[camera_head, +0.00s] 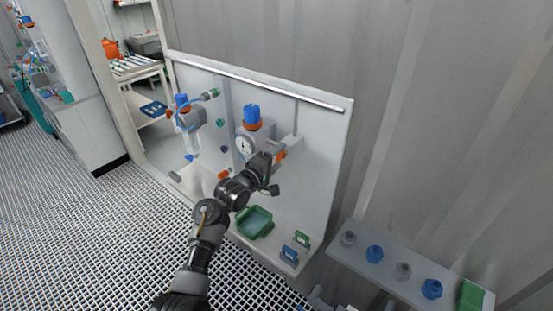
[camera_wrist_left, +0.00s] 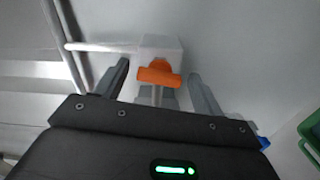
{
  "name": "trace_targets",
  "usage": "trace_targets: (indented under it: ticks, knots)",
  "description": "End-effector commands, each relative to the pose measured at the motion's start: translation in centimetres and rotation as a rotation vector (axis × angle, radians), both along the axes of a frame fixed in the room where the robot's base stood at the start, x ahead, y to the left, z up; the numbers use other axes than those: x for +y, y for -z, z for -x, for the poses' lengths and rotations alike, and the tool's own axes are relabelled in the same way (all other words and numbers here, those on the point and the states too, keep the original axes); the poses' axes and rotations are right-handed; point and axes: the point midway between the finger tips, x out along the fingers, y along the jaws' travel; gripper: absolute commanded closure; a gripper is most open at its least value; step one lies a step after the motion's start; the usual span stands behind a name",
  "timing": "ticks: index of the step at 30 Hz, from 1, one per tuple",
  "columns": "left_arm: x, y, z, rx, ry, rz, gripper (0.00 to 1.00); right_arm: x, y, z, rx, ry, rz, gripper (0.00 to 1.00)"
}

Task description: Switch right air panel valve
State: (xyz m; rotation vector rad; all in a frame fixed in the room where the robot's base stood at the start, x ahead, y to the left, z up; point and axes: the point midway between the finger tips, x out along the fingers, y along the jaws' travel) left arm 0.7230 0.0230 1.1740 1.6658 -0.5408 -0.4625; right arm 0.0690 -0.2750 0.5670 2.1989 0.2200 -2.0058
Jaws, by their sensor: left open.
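The air panel (camera_head: 322,150) is a white board against the wall. On its right side is a valve with an orange handle (camera_head: 281,155). In the left wrist view the orange valve handle (camera_wrist_left: 159,73) sits in front of a pale block, between my two fingers. My left gripper (camera_head: 272,172) is open at the valve, and it also shows in the left wrist view (camera_wrist_left: 160,85) with a finger on each side of the handle. I cannot tell whether the fingers touch it. My right gripper is not in view.
A gauge (camera_head: 244,146) with a blue-topped regulator (camera_head: 252,116) is just left of the valve. A second blue-topped unit (camera_head: 183,105) is further left. A green tray (camera_head: 255,222) lies below. A shelf (camera_head: 392,271) with several knobs stands at the lower right.

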Motion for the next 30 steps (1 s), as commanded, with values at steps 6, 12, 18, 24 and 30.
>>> trace_targets:
  ticks: [6,12,18,24,30]
  knots:
    - [0.4,0.1,0.5,-0.001,0.000,-0.001,0.31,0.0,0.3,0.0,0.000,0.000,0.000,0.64]
    - [2.2,0.3,2.9,-0.003,-0.003,-0.002,0.31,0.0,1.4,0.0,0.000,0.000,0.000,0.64]
    - [4.5,0.3,6.1,-0.003,-0.002,-0.002,0.31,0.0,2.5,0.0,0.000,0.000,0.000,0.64]
    - [5.9,0.1,8.2,-0.001,0.000,0.000,0.31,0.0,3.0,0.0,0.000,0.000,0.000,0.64]
    - [6.4,0.0,8.8,0.001,0.000,-0.001,0.31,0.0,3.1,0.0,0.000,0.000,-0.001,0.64]
